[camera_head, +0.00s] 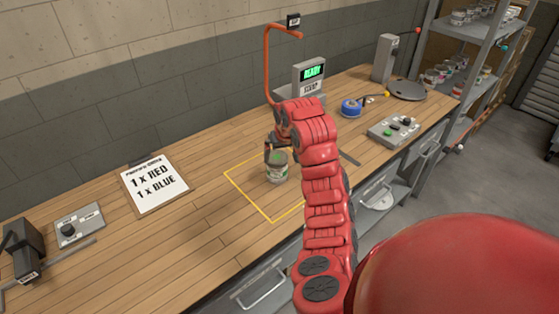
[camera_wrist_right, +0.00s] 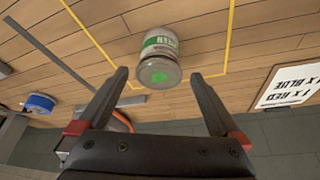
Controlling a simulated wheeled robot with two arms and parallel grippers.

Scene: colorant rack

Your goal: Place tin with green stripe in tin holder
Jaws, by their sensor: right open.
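The tin with the green stripe (camera_head: 277,168) is a grey tin standing on the wooden bench inside a yellow outlined square. In the right wrist view the tin (camera_wrist_right: 159,55) shows its green label and a green dot on its lid. My right gripper (camera_wrist_right: 162,75) is open, and the tin lies just ahead, between the lines of its two fingers. I cannot tell whether a finger touches the tin. My left gripper is not in view. I cannot make out a tin holder for certain.
A clipboard (camera_head: 154,184) reads 1 x RED, 1 x BLUE. A machine with a green READY display (camera_head: 310,72) and an orange hooked pole (camera_head: 267,65) stand behind my arm. Blue tape (camera_head: 351,107) and a button box (camera_head: 394,130) lie right. Shelves (camera_head: 470,32) hold several tins.

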